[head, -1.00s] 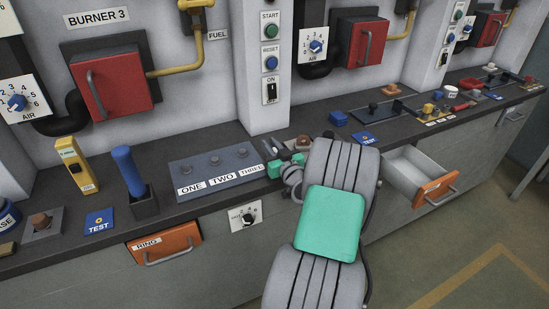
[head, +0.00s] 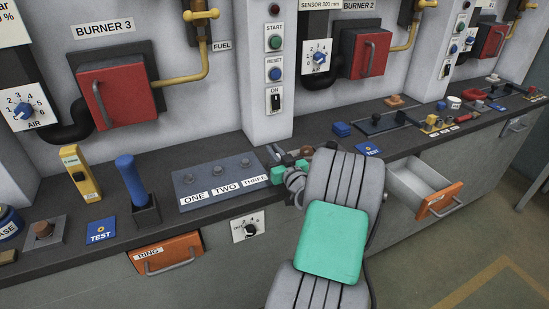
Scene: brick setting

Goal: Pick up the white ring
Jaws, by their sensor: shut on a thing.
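My gripper (head: 280,163), with green parts at its wrist, is low over the worktop beside the right end of the ONE TWO THREE panel (head: 221,178). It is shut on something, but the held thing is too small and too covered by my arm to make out. I cannot identify a white ring for certain in this view. A small white round thing (head: 454,103) stands far to the right on the worktop; I cannot tell whether it is a ring.
A brown knob (head: 307,150) is close behind my gripper. The orange-fronted drawer (head: 439,200) at the right is open; the RING drawer (head: 167,253) looks shut. A blue upright handle (head: 131,178) and a yellow device (head: 80,171) stand at the left.

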